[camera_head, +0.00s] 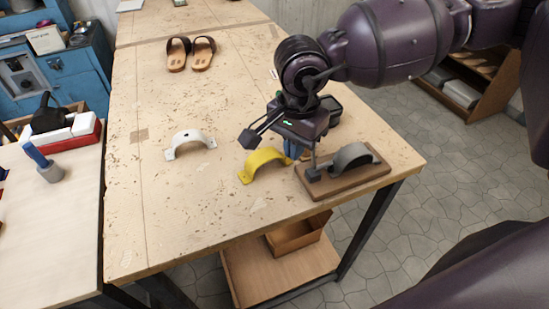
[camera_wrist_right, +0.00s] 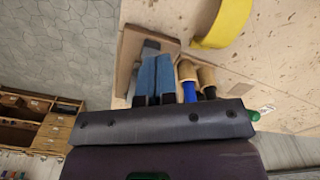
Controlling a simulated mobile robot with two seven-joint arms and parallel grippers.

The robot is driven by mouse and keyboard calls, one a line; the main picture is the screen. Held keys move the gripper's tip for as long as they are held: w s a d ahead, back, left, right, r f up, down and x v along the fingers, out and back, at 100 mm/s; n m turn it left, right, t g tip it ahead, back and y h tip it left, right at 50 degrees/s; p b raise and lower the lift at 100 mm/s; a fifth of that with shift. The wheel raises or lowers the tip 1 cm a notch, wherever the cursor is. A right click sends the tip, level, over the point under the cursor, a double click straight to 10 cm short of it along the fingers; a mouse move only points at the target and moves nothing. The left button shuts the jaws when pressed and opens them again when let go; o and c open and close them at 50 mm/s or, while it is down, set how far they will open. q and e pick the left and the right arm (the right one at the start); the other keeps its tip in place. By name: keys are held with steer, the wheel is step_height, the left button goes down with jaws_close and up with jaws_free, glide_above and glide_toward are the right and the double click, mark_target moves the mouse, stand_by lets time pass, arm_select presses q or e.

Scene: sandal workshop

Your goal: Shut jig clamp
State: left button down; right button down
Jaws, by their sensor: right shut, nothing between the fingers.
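The jig is a brown wooden base (camera_head: 345,187) near the right front corner of the bench. A grey arched form (camera_head: 352,157) stands on it. A small grey clamp block (camera_head: 314,173) sits at its left end, with a thin post rising upright from it. My right gripper (camera_head: 291,152) is low, just behind and left of that post; its fingers are partly hidden, and I cannot tell whether they touch the clamp. In the right wrist view, its blue fingers (camera_wrist_right: 154,76) are together and empty, over the jig base (camera_wrist_right: 128,62). My left gripper is out of view.
A yellow strap (camera_head: 262,162) lies just left of the jig, a white strap (camera_head: 190,143) farther left. Wooden-handled tools (camera_wrist_right: 196,78) stand close beside the fingers in the wrist view. Sandals (camera_head: 190,53) lie at the back. The bench's left front is clear.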

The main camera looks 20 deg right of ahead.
steer(key=r, duration=0.1)
steer(key=r+p, duration=0.1)
steer(key=r, duration=0.1)
steer(key=a+r+p, duration=0.1)
steer(key=r, duration=0.1)
steer(key=shift+r, duration=0.2)
stand_by(0.6)
